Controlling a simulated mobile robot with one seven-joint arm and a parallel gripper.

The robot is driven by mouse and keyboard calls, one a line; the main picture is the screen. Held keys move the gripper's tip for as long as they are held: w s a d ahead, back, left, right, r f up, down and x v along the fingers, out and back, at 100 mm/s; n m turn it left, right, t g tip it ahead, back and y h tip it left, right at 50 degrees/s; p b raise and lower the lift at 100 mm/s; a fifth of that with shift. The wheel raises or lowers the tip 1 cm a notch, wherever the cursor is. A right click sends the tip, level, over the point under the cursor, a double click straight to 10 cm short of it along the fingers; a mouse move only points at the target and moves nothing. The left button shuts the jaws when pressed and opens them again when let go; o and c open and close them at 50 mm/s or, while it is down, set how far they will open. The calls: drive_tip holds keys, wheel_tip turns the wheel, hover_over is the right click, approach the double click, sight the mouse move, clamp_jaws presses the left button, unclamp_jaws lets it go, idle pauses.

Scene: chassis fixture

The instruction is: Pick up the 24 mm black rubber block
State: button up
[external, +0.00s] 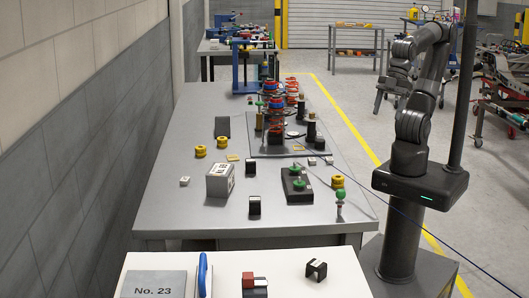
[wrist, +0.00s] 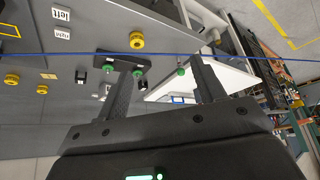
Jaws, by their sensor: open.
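Two small dark blocks stand on the grey table: one dark block (external: 251,168) beside the grey-white box, and a nearer dark block (external: 254,206) toward the front edge. I cannot tell which, if either, is the 24 mm black rubber block. In the external view my gripper (external: 390,88) hangs raised to the right of the table, well away from the blocks.
A black plate with green knobs (external: 297,188), yellow rings (external: 201,151) and a grey-white box (external: 220,181) stand around the blocks. A fixture with red-orange springs (external: 273,105) is farther back. A thin blue cable (wrist: 230,56) crosses the wrist view. A white table (external: 330,285) stands in front.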

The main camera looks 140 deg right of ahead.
drive_tip(key=shift+w, duration=0.1)
drive_tip(key=m+g+h, duration=0.3)
drive_tip(key=m, duration=0.7)
hover_over(255, 198)
drive_tip(key=s+a, duration=0.3)
drive_tip(key=a, duration=0.1)
wheel_tip(255, 198, down, 10)
drive_tip(key=x, duration=0.7)
drive_tip(key=d+x, duration=0.1)
drive_tip(key=x, duration=0.3)
drive_tip(key=shift+w, duration=0.4)
drive_tip(key=shift+r, duration=0.1)
drive_tip(key=c, duration=1.1)
